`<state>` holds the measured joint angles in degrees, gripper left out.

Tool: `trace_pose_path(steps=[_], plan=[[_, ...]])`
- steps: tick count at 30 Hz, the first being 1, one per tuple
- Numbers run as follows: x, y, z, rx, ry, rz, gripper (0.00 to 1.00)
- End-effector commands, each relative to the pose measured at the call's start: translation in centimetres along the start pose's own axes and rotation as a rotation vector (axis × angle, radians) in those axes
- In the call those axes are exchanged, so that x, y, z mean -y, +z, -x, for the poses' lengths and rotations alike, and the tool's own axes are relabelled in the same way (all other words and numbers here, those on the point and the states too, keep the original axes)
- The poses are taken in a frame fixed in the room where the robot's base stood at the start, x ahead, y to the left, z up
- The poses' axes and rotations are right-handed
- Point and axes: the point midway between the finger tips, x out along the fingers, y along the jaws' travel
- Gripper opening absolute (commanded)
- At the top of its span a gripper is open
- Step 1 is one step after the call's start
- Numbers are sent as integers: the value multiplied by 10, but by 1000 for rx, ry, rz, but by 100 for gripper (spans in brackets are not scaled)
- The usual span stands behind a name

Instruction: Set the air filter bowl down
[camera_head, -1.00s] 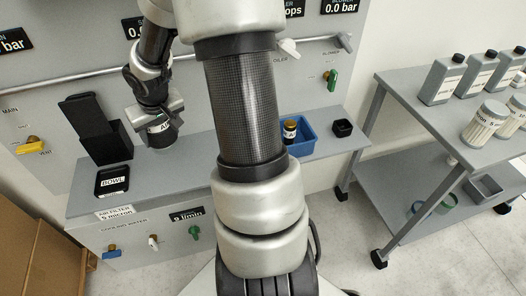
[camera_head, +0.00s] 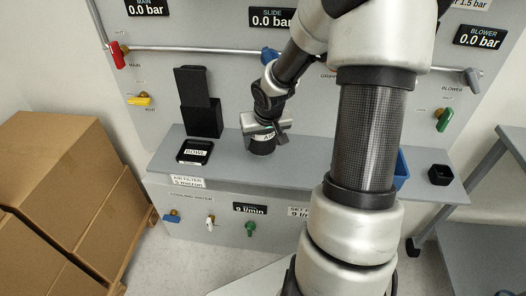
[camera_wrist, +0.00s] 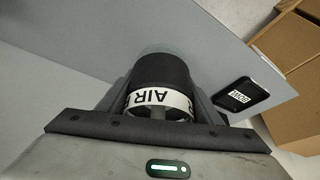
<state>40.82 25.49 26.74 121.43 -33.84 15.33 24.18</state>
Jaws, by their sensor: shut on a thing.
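The air filter bowl (camera_head: 262,148) is a dark cylinder with a white band lettered "AIR". My gripper (camera_head: 265,132) is shut on it, over the grey shelf (camera_head: 310,165). In the wrist view the bowl (camera_wrist: 162,75) sits between the fingers, its label facing the camera and its far end pale and clear. I cannot tell whether its underside touches the shelf. A black square tray marked "BOWL" (camera_head: 195,152) lies on the shelf to the left of the bowl, apart from it; it also shows at right in the wrist view (camera_wrist: 241,95).
A tall black open box (camera_head: 202,118) stands behind the BOWL tray. A blue bin (camera_head: 401,170), partly hidden by my arm, and a small black cup (camera_head: 440,175) are at the shelf's right. Cardboard boxes (camera_head: 60,190) stand at left. The shelf between bowl and tray is clear.

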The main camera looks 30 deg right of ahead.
Motion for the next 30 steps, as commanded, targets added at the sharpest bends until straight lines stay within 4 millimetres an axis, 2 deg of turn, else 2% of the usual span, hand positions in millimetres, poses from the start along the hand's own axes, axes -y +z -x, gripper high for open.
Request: trace_pose_path(steps=[1,4,17,18,21,30], plan=[[1,6,-14,2,-1,4,33],[0,10,-23,0,0,3,33],[0,11,-28,-1,0,1,33],[0,12,-29,0,0,2,61],[0,11,-28,0,0,1,78],[0,11,-26,0,0,1,78]])
